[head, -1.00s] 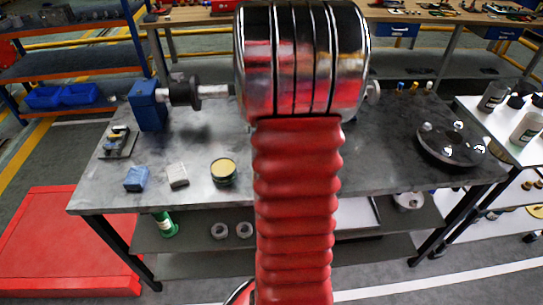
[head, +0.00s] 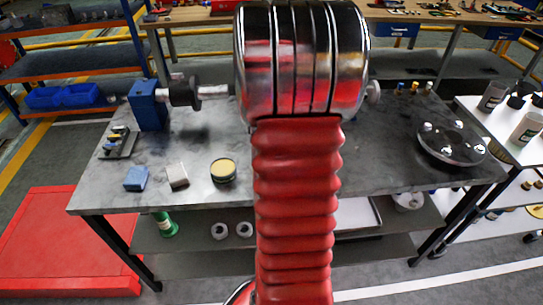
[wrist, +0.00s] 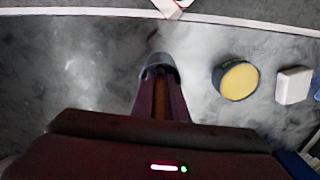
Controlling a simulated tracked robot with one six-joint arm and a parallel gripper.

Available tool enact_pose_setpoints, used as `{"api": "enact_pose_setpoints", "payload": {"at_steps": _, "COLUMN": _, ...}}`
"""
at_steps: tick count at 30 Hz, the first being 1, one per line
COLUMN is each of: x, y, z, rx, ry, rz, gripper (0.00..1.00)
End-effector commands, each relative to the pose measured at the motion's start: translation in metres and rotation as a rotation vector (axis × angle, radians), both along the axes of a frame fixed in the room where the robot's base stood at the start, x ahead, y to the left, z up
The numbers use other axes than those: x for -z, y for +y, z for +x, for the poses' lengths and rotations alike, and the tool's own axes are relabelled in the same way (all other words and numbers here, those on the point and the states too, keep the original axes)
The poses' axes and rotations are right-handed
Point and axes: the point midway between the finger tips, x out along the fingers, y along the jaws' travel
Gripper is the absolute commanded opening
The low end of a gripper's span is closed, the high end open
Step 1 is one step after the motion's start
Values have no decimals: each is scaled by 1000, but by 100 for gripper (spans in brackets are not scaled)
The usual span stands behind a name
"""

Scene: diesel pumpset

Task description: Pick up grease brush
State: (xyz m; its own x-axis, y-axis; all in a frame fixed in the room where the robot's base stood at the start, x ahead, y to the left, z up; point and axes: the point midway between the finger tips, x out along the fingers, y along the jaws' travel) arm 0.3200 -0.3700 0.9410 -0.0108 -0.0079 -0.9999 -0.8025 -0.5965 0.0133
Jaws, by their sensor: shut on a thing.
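In the wrist view my gripper (wrist: 160,72) points over the grey workbench top, with its dark jaws close together. A narrow orange-brown strip shows between them, which looks like part of the grease brush (wrist: 160,100). The rest of the brush is hidden by the jaws, and I cannot tell how far it is from the bench. In the head view my own arm hides the gripper and the brush.
On the workbench (head: 305,190) stand a yellow-topped tin (head: 223,170), a pale block (head: 177,176), a blue block (head: 136,178) and a small tool tray (head: 118,143). A blue vise-like unit with a shaft (head: 148,106) is at the back left. A round flange (head: 451,146) lies at right.

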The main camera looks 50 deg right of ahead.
Motion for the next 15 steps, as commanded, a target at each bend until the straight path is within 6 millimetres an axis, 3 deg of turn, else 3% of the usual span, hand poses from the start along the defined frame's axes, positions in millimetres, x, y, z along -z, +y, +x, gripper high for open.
{"api": "enact_pose_setpoints", "payload": {"at_steps": 8, "x": -4, "y": 0, "z": 0, "rx": 0, "ry": -1, "rz": -1, "gripper": 0}}
{"api": "enact_pose_setpoints", "payload": {"at_steps": 15, "x": -33, "y": -1, "z": 1, "rx": 0, "ry": -2, "rz": -3, "gripper": 0}}
